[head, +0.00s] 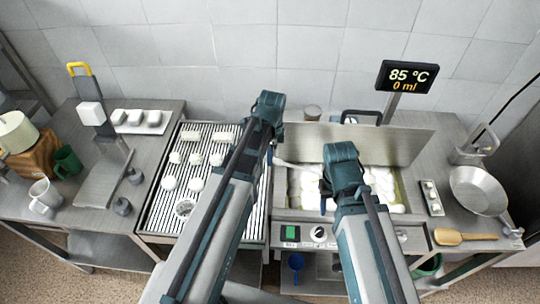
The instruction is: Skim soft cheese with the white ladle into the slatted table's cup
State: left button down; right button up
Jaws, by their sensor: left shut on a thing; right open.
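The slatted table (152,222) stands left of centre and bears several white round cheeses or cups (169,183). A round perforated cup (184,208) sits near its front. The vat (408,190) at centre right holds many white lumps of soft cheese (382,186). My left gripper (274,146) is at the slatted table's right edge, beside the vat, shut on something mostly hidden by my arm. A thin pale piece (291,164), perhaps part of the white ladle, reaches from there over the vat. My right gripper (325,193) is open above the vat's cheese.
A raised metal lid (400,143) stands behind the vat. A display (407,77) reads 85 °C and 0 ml. A blue ladle (296,262) hangs below the front.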

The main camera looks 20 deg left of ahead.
jog(key=shift+f+b, duration=5.5)
jog(key=shift+f, duration=0.35)
pick_arm(q)
notch_tip(320, 180, down, 12)
jog(key=shift+r, duration=0.2)
pick_arm(e)
jog(key=shift+r, duration=0.1)
pick_arm(q)
notch_tip(320, 180, up, 15)
jog(key=h+p, duration=0.2)
jog(key=p, duration=1.3)
jog(key=shift+r, duration=0.2)
pick_arm(e)
notch_tip(320, 180, up, 15)
pick_arm(q)
jog(key=shift+f, duration=0.15)
pick_arm(e)
jog(key=shift+f, duration=0.2)
